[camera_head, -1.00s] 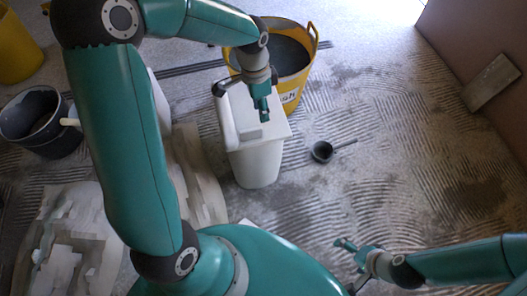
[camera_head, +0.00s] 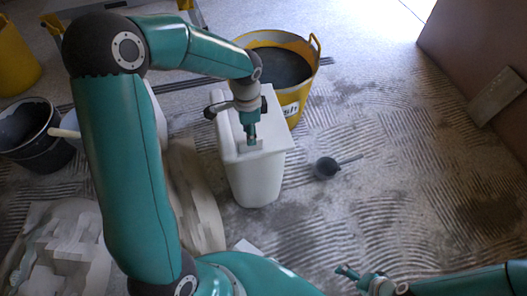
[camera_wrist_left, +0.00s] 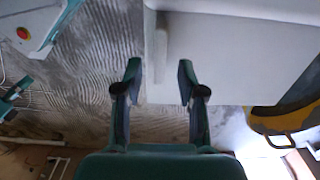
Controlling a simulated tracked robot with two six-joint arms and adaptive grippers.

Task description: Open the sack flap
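A white upright sack-like container (camera_head: 257,180) stands on the floor in the head view. Its pale flat top flap (camera_head: 226,134) carries a small raised grip bar (camera_head: 249,148) near the front edge. My left gripper (camera_head: 251,140) is over the flap, close by the bar. In the left wrist view its two fingers (camera_wrist_left: 158,80) are wide apart with nothing held. The flap (camera_wrist_left: 235,55) and the bar (camera_wrist_left: 155,50) show beyond the fingertips there. The flap looks closed. My right gripper (camera_head: 345,271) is low at the right, away from the container; its finger gap is unclear.
A yellow bucket of grey mix (camera_head: 290,109) stands right behind the container. A black bucket (camera_head: 35,150) and a yellow bucket (camera_head: 15,60) are at left. A ladle (camera_head: 327,167) lies on the ridged floor at right. A flat board (camera_head: 497,95) leans by the right wall.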

